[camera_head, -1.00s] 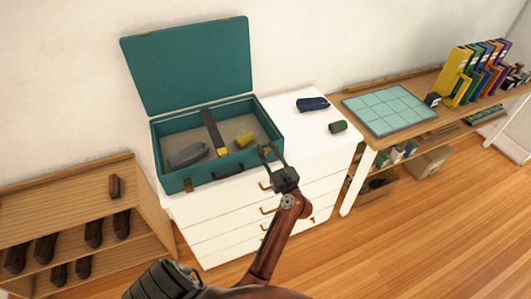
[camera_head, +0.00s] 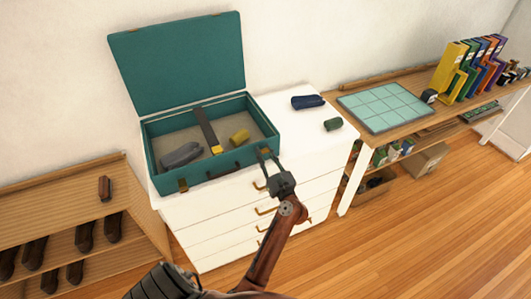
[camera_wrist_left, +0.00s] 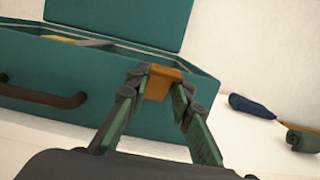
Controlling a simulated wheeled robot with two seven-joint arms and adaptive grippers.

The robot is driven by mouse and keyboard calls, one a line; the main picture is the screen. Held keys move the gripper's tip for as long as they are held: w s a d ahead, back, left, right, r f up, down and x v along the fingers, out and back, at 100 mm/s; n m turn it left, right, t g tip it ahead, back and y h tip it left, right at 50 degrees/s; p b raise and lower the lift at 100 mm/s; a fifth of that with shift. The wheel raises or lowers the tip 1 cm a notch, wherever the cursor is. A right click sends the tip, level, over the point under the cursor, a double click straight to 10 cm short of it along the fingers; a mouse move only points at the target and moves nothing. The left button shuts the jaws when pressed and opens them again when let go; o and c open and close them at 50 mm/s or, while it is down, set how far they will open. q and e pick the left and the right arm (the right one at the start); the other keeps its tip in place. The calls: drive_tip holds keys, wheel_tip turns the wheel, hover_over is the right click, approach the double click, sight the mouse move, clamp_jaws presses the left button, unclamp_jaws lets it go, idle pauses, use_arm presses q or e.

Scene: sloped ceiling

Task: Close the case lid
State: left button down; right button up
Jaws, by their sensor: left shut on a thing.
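The case (camera_head: 164,178) is a teal box on the white drawer unit. Its lid (camera_head: 178,64) stands open, tilted back toward the wall. Inside are a grey pouch (camera_head: 182,154), a yellow roll (camera_head: 240,136) and a dark strap (camera_head: 205,127). My left gripper (camera_head: 268,160) is at the front right of the case, below the rim. In the left wrist view its fingers straddle the brass latch (camera_wrist_left: 163,83) and are shut on it; the exact contact is hard to see. The dark handle (camera_wrist_left: 40,92) is to the left. My right gripper is not in view.
On the white top (camera_head: 290,122), right of the case, lie a blue pouch (camera_head: 307,102) and a green roll (camera_head: 333,124). A wooden shelf (camera_head: 65,192) with dark items stands at left. A desk with a tiled mat (camera_head: 385,106) stands at right.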

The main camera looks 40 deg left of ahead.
use_arm(q)
drive_tip(key=shift+s+a+f, duration=0.1)
drive_tip(key=shift+s+a, duration=0.05)
drive_tip(key=shift+a, duration=0.05)
drive_tip(key=shift+s, duration=0.1)
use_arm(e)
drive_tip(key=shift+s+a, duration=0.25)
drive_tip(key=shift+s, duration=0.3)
use_arm(q)
drive_tip(key=c, duration=1.9)
unclamp_jaws()
drive_tip(key=shift+a, duration=0.1)
drive_tip(key=shift+c, duration=0.2)
drive_tip(key=o, duration=0.5)
drive_tip(key=shift+r, duration=0.4)
wheel_tip(320, 180, up, 10)
drive_tip(key=shift+f, duration=0.25)
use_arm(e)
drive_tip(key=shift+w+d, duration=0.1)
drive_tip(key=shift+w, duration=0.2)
